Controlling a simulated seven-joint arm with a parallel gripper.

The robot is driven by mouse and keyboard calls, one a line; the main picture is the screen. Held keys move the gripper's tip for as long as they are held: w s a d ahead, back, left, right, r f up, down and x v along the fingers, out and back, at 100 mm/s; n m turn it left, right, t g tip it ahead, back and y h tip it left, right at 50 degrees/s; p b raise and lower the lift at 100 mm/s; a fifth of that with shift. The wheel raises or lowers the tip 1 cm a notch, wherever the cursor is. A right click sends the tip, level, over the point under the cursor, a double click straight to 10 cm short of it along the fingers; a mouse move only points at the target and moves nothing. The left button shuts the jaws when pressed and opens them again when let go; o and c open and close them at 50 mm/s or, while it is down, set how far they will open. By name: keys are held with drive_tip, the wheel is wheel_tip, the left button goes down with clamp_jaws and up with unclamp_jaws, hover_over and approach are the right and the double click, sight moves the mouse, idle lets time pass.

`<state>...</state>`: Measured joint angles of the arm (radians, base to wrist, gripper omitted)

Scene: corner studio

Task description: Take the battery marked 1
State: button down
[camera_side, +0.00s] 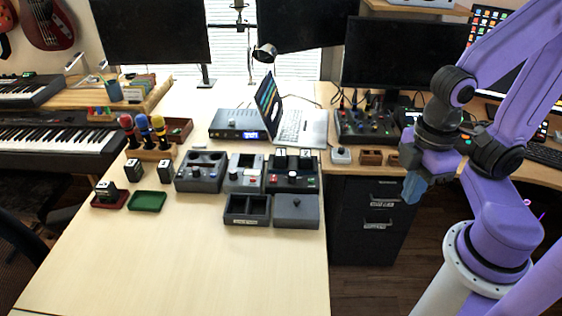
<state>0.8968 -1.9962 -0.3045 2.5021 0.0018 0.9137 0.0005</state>
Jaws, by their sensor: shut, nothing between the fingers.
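Several small black blocks with white labels look like the batteries. One block (106,189) stands in a dark red tray (110,204) at the left of the table. Two more stand behind it, a block (133,171) and a block (165,169) to its right. Two dark pieces with pale tops, a left one (281,159) and a right one (305,159), stand at the back of a dark unit (291,184). The labels are too small to read surely. My gripper (412,190) is shut and empty, pointing down right of the table, far from the blocks.
A green tray (147,201) is empty. Grey units (200,183) and open boxes (246,218) stand mid-table. A laptop (301,129), mixer (370,126) and holder with coloured-top microphones (150,153) stand behind. The front of the table is clear.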

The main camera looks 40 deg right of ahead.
drive_tip(key=shift+c, duration=0.6)
unclamp_jaws()
drive_tip(key=w+a+f+m+y, duration=0.1)
drive_tip(key=w+a, duration=0.1)
drive_tip(key=w, duration=1)
drive_tip(key=w+a+m+y, duration=0.1)
drive_tip(key=w+a, duration=0.1)
drive_tip(key=w, duration=0.9)
drive_tip(key=w+d+f+m+t, duration=0.15)
drive_tip(key=w+d+f, duration=0.25)
drive_tip(key=w+d, duration=0.6)
drive_tip(key=w+d+f+t, duration=0.2)
drive_tip(key=w+d+f, duration=0.3)
drive_tip(key=w+d, duration=0.5)
approach(281, 152)
drive_tip(key=shift+g+y, duration=0.25)
drive_tip(key=shift+y, duration=0.15)
drive_tip(key=x, duration=0.5)
drive_tip(key=shift+d, duration=0.3)
drive_tip(key=shift+x, duration=2.65)
